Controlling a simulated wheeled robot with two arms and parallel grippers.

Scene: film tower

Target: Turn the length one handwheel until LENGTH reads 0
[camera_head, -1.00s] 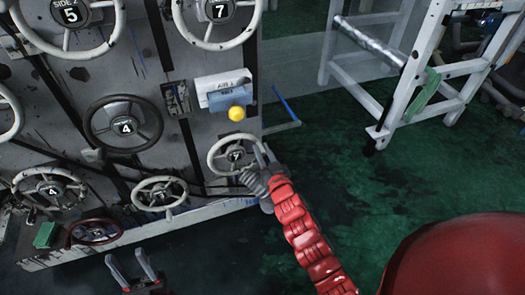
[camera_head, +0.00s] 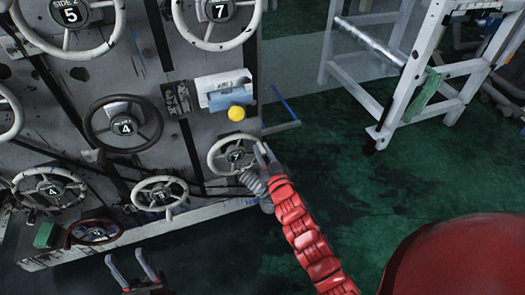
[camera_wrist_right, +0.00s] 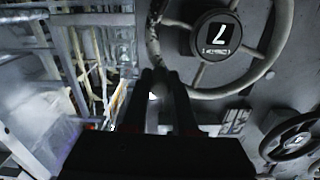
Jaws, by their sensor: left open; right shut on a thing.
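A pale handwheel (camera_head: 236,156) with a dark hub reading 7 is low at the panel's right edge. The right wrist view shows a wheel hub (camera_wrist_right: 217,36) with an upside-down 7; its small label is too blurred to read surely. My right gripper (camera_head: 262,154) is shut on the wheel's rim at its right side. In the right wrist view its dark fingers (camera_wrist_right: 159,80) meet the rim, and the exact contact is hidden. My left gripper (camera_head: 132,264) is open and empty, low in front of the panel.
Several other handwheels crowd the panel, including a black one reading 4 (camera_head: 123,124) and a white one (camera_head: 159,193). A yellow knob (camera_head: 236,113) and a thin bar (camera_head: 283,127) stick out above the held wheel.

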